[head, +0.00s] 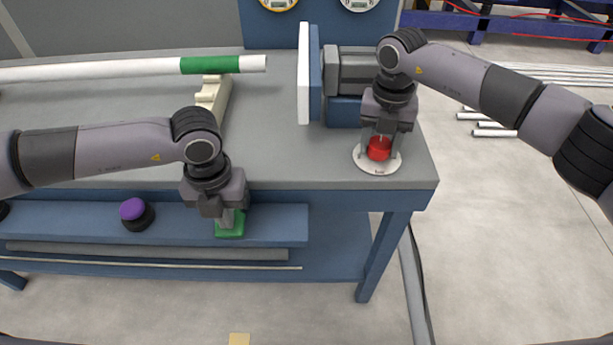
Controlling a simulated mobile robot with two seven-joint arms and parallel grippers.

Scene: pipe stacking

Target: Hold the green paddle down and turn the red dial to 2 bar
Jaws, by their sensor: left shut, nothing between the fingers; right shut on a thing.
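The green paddle (229,229) is on the blue ledge at the front of the bench. My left gripper (229,212) points straight down over it, shut and empty, its fingertips at the paddle's top. Whether the paddle is pressed down I cannot tell. The red dial (379,150) sits on a round white plate (368,166) at the bench's right front corner. My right gripper (379,140) comes down from above and is shut on the dial. The marks on the plate are too small to read.
A purple knob (132,209) is on the ledge left of the paddle. A white pipe with a green band (210,65) rests on a cream support (210,98). A grey machine with a white plate (304,75) stands behind the dial. Two gauges are partly visible at the top.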

